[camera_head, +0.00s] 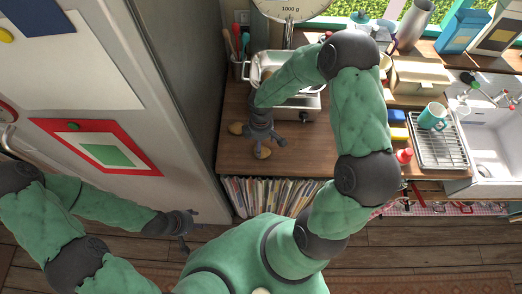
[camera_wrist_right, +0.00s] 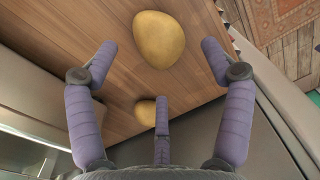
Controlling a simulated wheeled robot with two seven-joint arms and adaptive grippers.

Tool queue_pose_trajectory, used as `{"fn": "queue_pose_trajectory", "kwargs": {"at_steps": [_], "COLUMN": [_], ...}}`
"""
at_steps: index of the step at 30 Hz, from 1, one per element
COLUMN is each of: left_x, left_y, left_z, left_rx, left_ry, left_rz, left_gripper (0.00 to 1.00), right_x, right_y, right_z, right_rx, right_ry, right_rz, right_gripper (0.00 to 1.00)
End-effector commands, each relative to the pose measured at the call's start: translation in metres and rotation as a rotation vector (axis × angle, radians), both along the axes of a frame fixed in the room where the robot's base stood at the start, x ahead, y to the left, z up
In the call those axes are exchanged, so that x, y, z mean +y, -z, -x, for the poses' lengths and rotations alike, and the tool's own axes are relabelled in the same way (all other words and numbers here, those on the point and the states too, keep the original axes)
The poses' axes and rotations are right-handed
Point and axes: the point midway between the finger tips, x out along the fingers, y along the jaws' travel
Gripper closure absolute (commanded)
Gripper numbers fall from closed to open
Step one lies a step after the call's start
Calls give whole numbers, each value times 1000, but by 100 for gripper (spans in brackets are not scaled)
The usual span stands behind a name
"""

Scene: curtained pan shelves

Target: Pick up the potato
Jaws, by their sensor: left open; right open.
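Two yellow-brown potatoes lie on the wooden counter: one (camera_head: 263,152) nearer its front edge and one (camera_head: 236,128) further left, partly beside my fingers. In the right wrist view, a large potato (camera_wrist_right: 159,38) shows beyond and between the two outer fingertips, apart from them. A second, smaller-looking potato (camera_wrist_right: 146,112) is partly hidden by the middle finger. My right gripper (camera_head: 262,140) is open and empty above the counter, close to both potatoes; its spread fingers also show in the right wrist view (camera_wrist_right: 158,62). My left gripper (camera_head: 183,230) is open and empty, low in front of the fridge.
The fridge (camera_head: 185,60) stands left of the wooden counter (camera_head: 240,163). A metal scale (camera_head: 296,107) with a pan, a utensil holder (camera_head: 238,68), a dish rack (camera_head: 440,152) and a sink (camera_head: 490,140) line the counter. Books (camera_head: 265,195) stand below. Bare counter lies around the potatoes.

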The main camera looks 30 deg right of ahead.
Motion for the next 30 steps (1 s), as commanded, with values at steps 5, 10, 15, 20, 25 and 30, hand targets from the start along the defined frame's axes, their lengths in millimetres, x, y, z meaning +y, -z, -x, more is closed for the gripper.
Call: {"fn": "queue_pose_trajectory", "kwargs": {"at_steps": [5, 10, 15, 20, 25, 30], "left_x": [0, 0, 0, 0, 0, 0], "left_y": [-1, -1, 0, 0, -1, 0], "left_z": [0, 0, 0, 0, 0, 0], "left_rx": [0, 0, 0, 0, 0, 0], "left_ry": [0, 0, 0, 0, 0, 0], "left_rz": [0, 0, 0, 0, 0, 0], "left_gripper": [47, 47, 47, 47, 47, 47], "right_x": [1, 2, 2, 2, 2, 2], "right_y": [19, 42, 51, 51, 51, 51], "right_z": [3, 4, 4, 4, 4, 4], "right_rx": [4, 2, -1, -1, -1, 0], "right_ry": [1, 0, 0, 1, 0, 0], "right_rz": [-2, 0, -1, -1, -1, 0], "right_gripper": [19, 19, 19, 19, 55, 74]}}
